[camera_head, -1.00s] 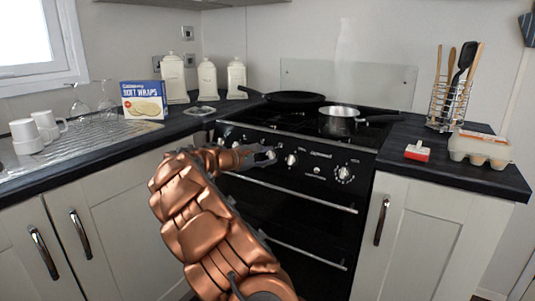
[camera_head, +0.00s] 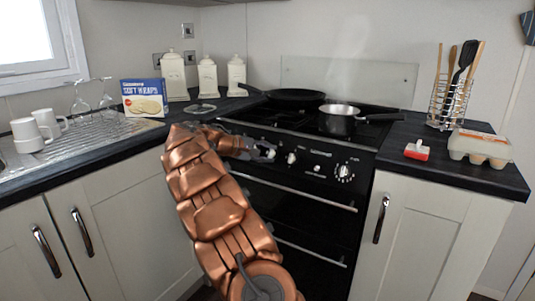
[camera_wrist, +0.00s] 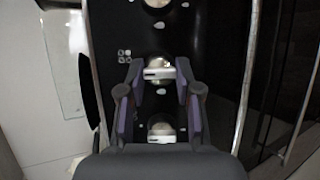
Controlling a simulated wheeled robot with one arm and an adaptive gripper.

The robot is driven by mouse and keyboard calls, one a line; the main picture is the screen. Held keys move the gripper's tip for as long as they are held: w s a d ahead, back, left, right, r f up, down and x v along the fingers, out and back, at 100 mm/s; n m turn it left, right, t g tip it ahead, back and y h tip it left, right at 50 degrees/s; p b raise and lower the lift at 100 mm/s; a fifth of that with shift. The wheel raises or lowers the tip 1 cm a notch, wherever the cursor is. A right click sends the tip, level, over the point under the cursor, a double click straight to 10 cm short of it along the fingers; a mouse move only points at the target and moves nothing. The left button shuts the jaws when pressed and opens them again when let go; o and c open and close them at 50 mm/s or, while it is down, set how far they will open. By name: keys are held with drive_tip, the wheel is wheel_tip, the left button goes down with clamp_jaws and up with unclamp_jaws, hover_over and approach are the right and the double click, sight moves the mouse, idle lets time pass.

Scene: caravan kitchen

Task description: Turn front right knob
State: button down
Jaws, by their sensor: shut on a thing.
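The black stove (camera_head: 300,190) has a front panel with a row of silver-white knobs. My gripper (camera_head: 265,153) is at the left part of this panel. In the wrist view, my gripper's fingertips (camera_wrist: 160,72) are closed on the sides of a knob (camera_wrist: 158,68), which also shows at the fingertips in the head view (camera_head: 269,154). Another knob (camera_wrist: 162,132) lies between the finger bases, nearer the palm. To the right of my gripper are a free knob (camera_head: 291,158) and a larger dial (camera_head: 344,172). My fingers and arm hide the panel's left end.
A black frying pan (camera_head: 292,95) and a steel saucepan (camera_head: 339,119) stand on the hob, the saucepan's handle pointing right. An oven handle (camera_head: 295,192) runs below the panel. An egg carton (camera_head: 479,147) and red-and-white item (camera_head: 416,151) lie on the right counter.

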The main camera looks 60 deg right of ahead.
drive_tip(key=shift+f, duration=0.1)
drive_tip(key=c, duration=0.8)
unclamp_jaws()
drive_tip(key=v, duration=1.2)
